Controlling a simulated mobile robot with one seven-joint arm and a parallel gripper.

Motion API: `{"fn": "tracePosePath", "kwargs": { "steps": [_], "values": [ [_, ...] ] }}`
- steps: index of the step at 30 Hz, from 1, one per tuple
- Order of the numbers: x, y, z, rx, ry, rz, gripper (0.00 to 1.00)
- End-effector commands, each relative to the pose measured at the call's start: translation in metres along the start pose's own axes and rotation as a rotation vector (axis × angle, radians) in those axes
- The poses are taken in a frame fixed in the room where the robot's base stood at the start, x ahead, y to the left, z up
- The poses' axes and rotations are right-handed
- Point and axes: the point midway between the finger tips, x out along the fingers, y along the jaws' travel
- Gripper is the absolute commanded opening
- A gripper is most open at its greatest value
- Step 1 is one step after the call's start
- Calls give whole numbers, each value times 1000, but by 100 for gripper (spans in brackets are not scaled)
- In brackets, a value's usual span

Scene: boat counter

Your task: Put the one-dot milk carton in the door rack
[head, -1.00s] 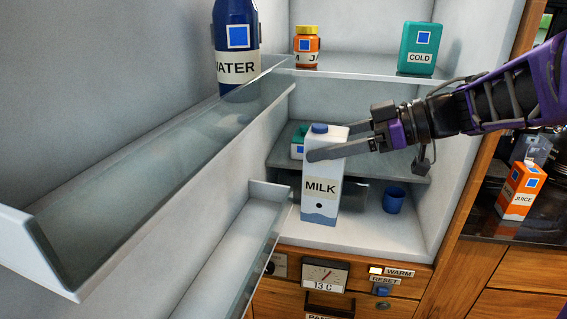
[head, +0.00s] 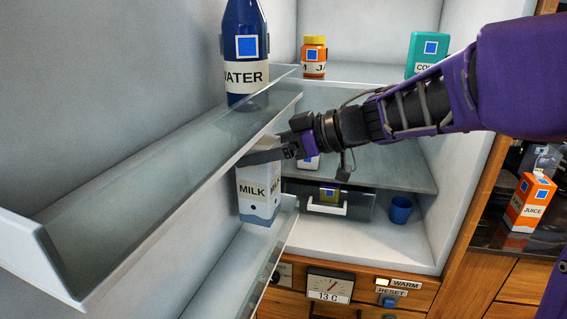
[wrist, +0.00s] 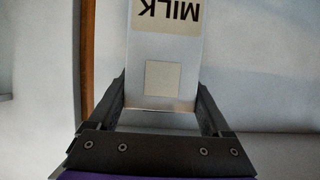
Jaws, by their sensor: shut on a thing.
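The white milk carton (head: 258,193), with a MILK label and a blue wavy base band, is upright at the far end of the lower door rack (head: 235,275). I cannot tell whether its base rests in that rack or hangs just above it. My gripper (head: 255,157) is shut on the carton's upper part, its fingers on either side. The upper door rack (head: 170,165) and my fingers hide the carton's top. In the wrist view the carton (wrist: 168,65) sits between both fingers (wrist: 163,85), its label upside down.
A blue water bottle (head: 243,55) stands in the upper rack, close above my gripper. A jam jar (head: 314,55) and a teal COLD box (head: 427,50) stand on the fridge shelf. A blue cup (head: 401,209) is on the fridge floor. The near lower rack looks empty.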

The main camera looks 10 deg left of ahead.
Motion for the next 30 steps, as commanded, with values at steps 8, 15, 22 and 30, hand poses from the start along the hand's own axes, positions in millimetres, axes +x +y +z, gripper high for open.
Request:
{"fn": "tracePosePath", "kwargs": {
  "steps": [8,15,22,30],
  "values": [
    [15,0,38,2,1,1,0],
    [21,0,41,-1,2,0,0],
    [22,0,43,0,2,0,0],
    [23,0,46,1,-1,0,100]
  ]
}}
